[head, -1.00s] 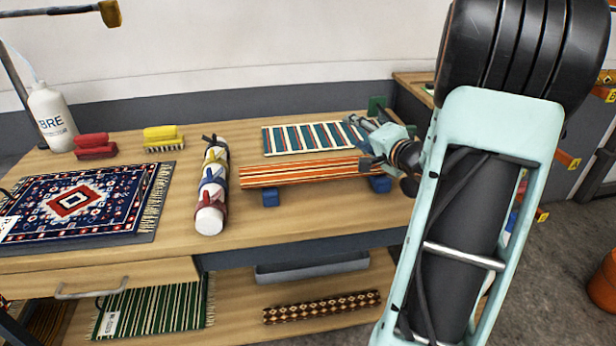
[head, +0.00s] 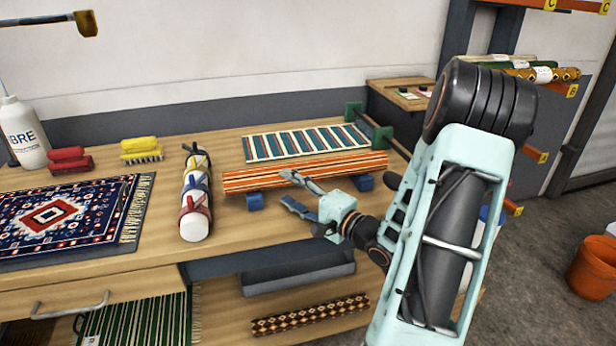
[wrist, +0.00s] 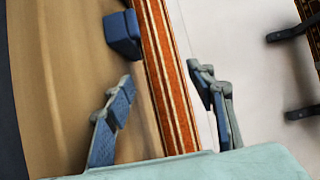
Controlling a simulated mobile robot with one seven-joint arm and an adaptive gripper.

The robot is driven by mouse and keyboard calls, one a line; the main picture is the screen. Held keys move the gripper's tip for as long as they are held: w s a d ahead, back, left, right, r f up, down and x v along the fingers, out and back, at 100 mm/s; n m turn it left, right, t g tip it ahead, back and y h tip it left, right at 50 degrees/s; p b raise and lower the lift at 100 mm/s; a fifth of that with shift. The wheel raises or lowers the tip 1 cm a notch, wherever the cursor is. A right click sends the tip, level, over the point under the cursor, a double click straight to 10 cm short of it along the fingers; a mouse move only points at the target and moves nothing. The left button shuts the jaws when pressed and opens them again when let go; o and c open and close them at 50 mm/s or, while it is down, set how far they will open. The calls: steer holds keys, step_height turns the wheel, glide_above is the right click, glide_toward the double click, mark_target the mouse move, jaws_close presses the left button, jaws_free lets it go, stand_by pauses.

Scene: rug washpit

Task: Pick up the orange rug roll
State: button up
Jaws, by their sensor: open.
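The orange rug roll (head: 240,181), striped orange, white and dark, lies across two blue supports (head: 255,201) on the wooden bench. In the wrist view the roll (wrist: 165,60) runs lengthwise between the two spread fingers (wrist: 160,75). I cannot tell whether the fingers reach down around it. One blue support (wrist: 122,34) shows beside the roll there.
A teal striped rug (head: 300,143) lies behind the roll. Bare bench lies in front of the roll.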

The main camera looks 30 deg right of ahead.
mark_target(271, 177)
steer(key=b+x, duration=0.1)
steer(key=x, duration=0.6)
steer(key=shift+w+a+r, duration=0.1)
steer(key=shift+w+r, duration=0.05)
steer(key=shift+w, duration=0.1)
steer(key=shift+c, duration=0.7)
jaws_close()
